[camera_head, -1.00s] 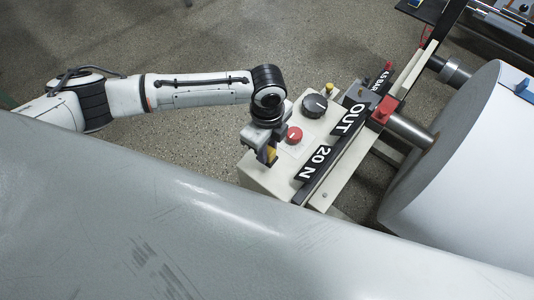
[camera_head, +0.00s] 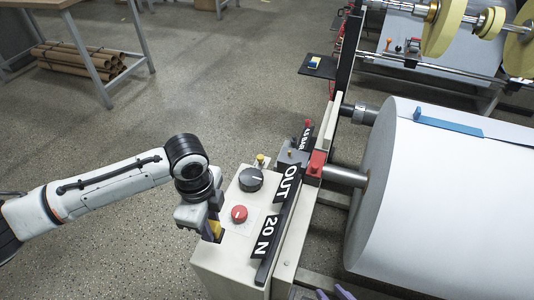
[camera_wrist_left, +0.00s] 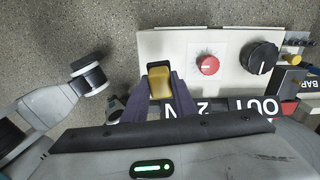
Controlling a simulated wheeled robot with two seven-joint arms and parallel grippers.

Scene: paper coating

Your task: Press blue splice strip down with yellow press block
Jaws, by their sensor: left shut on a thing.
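The blue splice strip (camera_head: 447,126) lies across the top of the big white roll (camera_head: 415,190) at the right of the head view. My left gripper (camera_head: 214,231) is at the left edge of the control box, away from the roll. In the left wrist view, its dark fingers (camera_wrist_left: 159,95) are shut on a yellow block (camera_wrist_left: 159,80) with a dark far edge. The block partly shows in the head view (camera_head: 215,229). Two purple fingertips of my right gripper (camera_head: 332,294) show at the bottom edge, apart with nothing seen between them; the rest is out of frame.
A metal shaft (camera_head: 345,176) joins the roll. A dark shelf (camera_head: 310,73) holds a small yellow-and-blue item (camera_head: 314,62). A table stands at back left.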

